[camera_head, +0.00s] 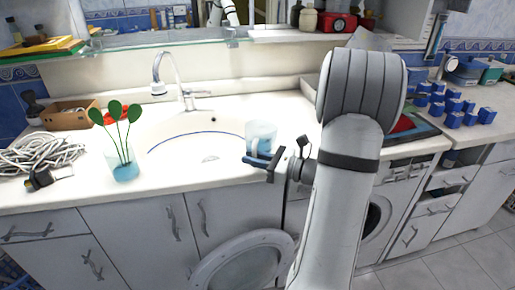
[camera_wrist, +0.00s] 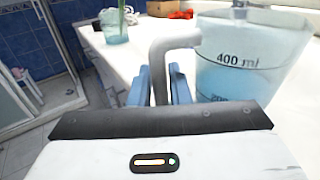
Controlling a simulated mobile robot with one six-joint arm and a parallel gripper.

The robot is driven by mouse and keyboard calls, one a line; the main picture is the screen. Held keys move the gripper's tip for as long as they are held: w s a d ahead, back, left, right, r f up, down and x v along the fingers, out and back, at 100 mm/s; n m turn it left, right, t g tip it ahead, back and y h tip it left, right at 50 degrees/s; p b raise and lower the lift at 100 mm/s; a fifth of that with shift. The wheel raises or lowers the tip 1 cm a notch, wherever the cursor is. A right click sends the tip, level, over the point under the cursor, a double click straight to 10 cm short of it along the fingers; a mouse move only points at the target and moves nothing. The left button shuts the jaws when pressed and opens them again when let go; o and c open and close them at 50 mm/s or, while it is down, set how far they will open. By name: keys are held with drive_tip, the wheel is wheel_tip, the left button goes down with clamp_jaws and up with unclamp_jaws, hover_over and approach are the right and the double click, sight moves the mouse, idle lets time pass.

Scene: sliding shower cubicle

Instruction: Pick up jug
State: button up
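The jug (camera_wrist: 250,62) is a clear, pale blue measuring jug with a "400 ml" mark. It also shows in the head view (camera_head: 262,132), at the right edge of the sink. Its pale handle (camera_wrist: 160,60) comes down between the two blue fingers of my gripper (camera_wrist: 160,85), one on each side and close against it. My gripper (camera_head: 258,160) is at the counter's front edge, just in front of the jug, and looks shut on the handle. In the head view the fingers partly hide the jug's lower part, and I cannot tell whether its base touches the counter.
A glass with a green plant (camera_head: 124,168) stands left of the sink (camera_head: 190,140). Coiled rope (camera_head: 38,152) and a cardboard box (camera_head: 68,114) lie further left. Several blue blocks (camera_head: 455,108) are on the right counter. A glass shelf (camera_head: 150,40) runs above the tap (camera_head: 170,75).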

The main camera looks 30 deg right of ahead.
clamp_jaws()
drive_tip(key=shift+r, duration=0.25)
drive_tip(key=shift+r+p, duration=0.75)
drive_tip(key=shift+r, duration=4)
drive_tip(key=shift+r, duration=0.1)
